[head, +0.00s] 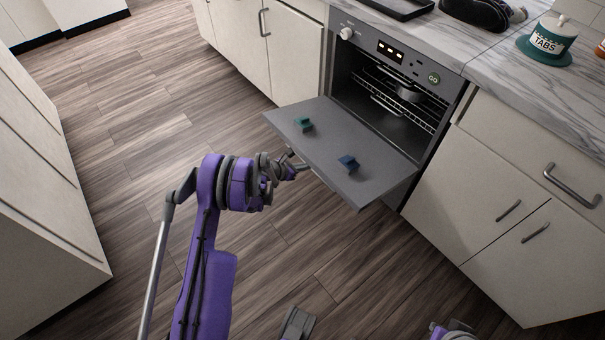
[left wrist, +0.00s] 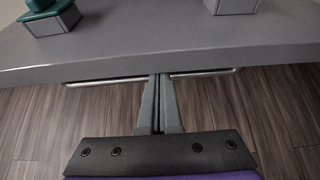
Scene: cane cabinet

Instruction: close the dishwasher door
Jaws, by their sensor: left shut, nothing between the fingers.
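The dishwasher door (head: 325,140) is a grey panel, hinged down and lying open about level in front of the built-in appliance (head: 385,75). My left gripper (head: 298,167) is at the door's outer front edge. In the left wrist view, its fingers (left wrist: 160,82) are shut and empty. They reach to the thin metal handle bar (left wrist: 105,81) just below the door's edge (left wrist: 230,62). Whether they touch the bar or the door is unclear.
A small pot (head: 409,93) is on the rack inside. Cabinets (head: 475,185) flank the appliance. The wooden floor (head: 130,110) left of the door is clear.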

